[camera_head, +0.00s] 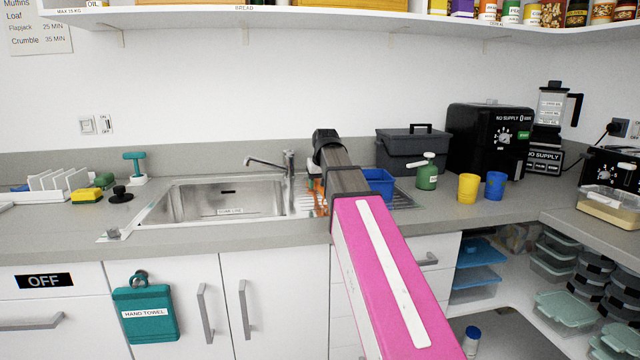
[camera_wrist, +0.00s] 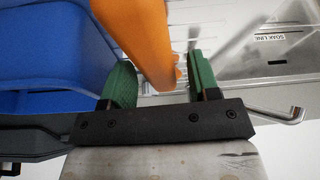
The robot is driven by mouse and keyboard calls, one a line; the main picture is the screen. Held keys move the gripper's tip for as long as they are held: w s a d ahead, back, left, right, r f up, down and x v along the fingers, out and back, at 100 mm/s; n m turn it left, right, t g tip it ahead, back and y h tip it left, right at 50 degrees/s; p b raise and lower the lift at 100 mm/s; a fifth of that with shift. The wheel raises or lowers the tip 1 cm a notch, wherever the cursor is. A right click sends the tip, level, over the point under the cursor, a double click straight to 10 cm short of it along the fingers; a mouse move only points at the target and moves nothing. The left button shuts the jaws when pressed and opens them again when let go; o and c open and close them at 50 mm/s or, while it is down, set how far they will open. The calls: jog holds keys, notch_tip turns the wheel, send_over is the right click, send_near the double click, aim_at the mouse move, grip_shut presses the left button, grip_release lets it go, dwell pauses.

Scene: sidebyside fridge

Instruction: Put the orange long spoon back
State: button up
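The orange long spoon (camera_wrist: 145,35) shows large in the wrist view, running down from the top toward the gap between my green fingers. My gripper (camera_wrist: 160,74) is open, with a finger on each side of the spoon's lower end. Clear space shows at the right finger; I cannot tell whether the left one touches. In the head view only a small orange part (camera_head: 317,190) shows beside my arm, over the sink's drainer. My arm hides the gripper there. A blue container (camera_wrist: 45,55) fills the left of the wrist view and stands right of my arm in the head view (camera_head: 380,183).
The steel sink (camera_head: 215,200) and its tap (camera_head: 288,162) lie left of my arm. A dark grey box (camera_head: 410,150), a green pump bottle (camera_head: 427,175), a yellow cup (camera_head: 468,187) and a blue cup (camera_head: 495,185) stand to the right. The front counter edge is clear.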

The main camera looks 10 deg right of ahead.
jog(key=shift+f, duration=0.1)
jog(key=v, duration=1.1)
jog(key=shift+f, duration=0.1)
